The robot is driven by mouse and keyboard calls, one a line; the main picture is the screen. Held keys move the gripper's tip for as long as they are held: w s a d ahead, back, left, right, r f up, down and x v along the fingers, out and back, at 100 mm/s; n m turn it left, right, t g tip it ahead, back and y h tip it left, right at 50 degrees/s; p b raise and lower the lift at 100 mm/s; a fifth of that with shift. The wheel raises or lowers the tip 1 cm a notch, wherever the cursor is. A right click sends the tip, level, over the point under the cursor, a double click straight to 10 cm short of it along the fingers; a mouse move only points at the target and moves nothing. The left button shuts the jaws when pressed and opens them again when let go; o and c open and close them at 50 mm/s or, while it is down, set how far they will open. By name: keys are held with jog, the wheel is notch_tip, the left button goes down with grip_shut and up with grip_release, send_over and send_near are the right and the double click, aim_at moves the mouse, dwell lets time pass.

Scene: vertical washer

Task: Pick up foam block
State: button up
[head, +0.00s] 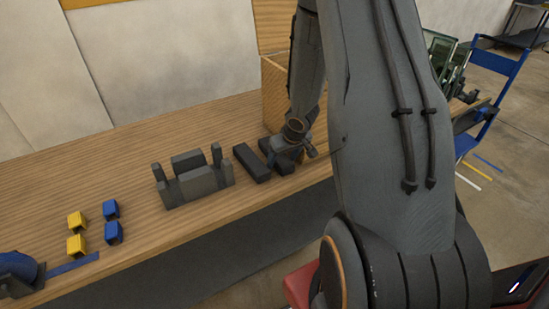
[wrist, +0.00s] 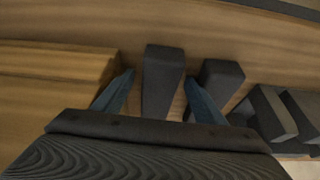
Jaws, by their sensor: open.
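Two dark grey foam blocks lie side by side on the wooden table. The right block (head: 277,157) is partly hidden by my gripper (head: 291,150) in the head view. In the wrist view this block (wrist: 163,75) shows between the two blue fingers of my open gripper (wrist: 159,78), with gaps on both sides. The left block (head: 251,163) lies just outside the fingers and shows right of them in the wrist view (wrist: 222,80). I cannot tell how far the fingertips are above the table.
A dark grey holder (head: 197,186) with upright posts stands left of the blocks. A wooden box (head: 274,95) stands close behind my gripper. Yellow cubes (head: 77,220) and blue cubes (head: 112,209) are farther left. The table's front edge is near the blocks.

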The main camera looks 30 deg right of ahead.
jog(key=shift+w+f, duration=0.1)
jog(key=shift+f, duration=0.15)
jog(key=c, duration=1.1)
jog(key=shift+r, duration=0.15)
jog(key=shift+r+p, duration=4.3)
jog(key=shift+r, duration=9.6)
